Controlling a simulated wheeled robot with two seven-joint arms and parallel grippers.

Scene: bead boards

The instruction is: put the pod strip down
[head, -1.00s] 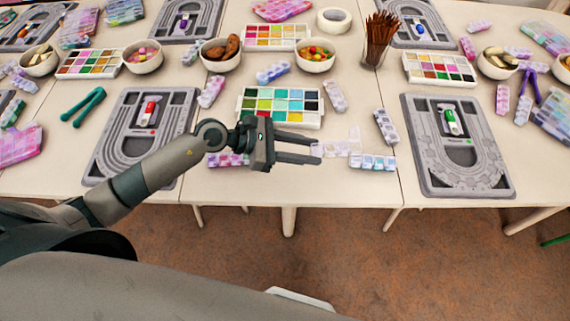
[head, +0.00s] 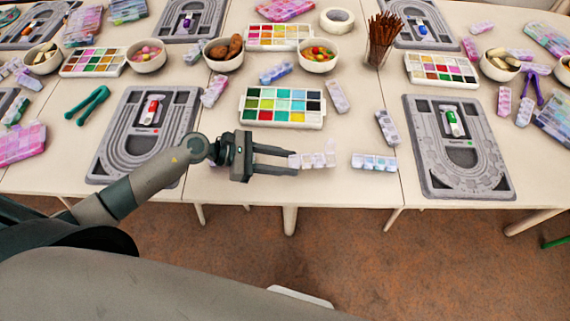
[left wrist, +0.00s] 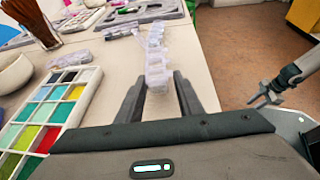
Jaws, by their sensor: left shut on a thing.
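My left gripper (head: 296,163) is shut on a pale lilac, translucent pod strip (head: 316,160). The strip juts out to the right of the fingertips near the table's front edge, with one lid standing up at its right end. In the left wrist view the strip (left wrist: 157,66) sits between the two fingers and points away from them. I cannot tell whether its underside touches the table. In the left wrist view my right gripper (left wrist: 263,97) hangs off to the right, past the table edge. It is too small to tell if it is open.
Another pod strip (head: 374,162) lies just right of the held one. A bead palette (head: 282,106) stands behind the gripper. Grey bead boards lie left (head: 145,135) and right (head: 458,150). Pod strips (head: 337,96) and (head: 387,128) lie nearby. Bare tabletop shows between them.

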